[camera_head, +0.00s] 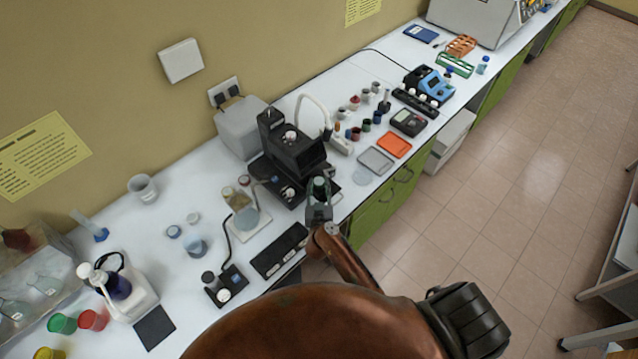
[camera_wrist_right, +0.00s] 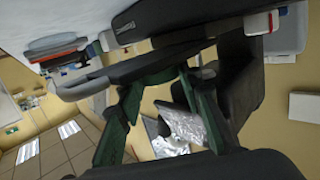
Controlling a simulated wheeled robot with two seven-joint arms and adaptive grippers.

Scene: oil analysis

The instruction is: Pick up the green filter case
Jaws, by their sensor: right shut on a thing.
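The green filter case (camera_wrist_right: 150,77) is a dark green, flat piece at the fingertips in the right wrist view, partly covered by the fingers. My right gripper (camera_head: 319,200) is shut on it at the bench's front edge, just in front of the black instrument; it also fills the middle of the wrist view (camera_wrist_right: 158,92). In the head view the gripper hides most of the case, so I cannot tell whether it touches the bench. My left gripper is not in view.
A grey case (camera_head: 376,160) and an orange case (camera_head: 395,144) lie right of my gripper. A round pale disc (camera_head: 362,176) is close by. The black instrument (camera_head: 290,150) stands behind. A black strip (camera_head: 279,251) lies left. The floor in front is open.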

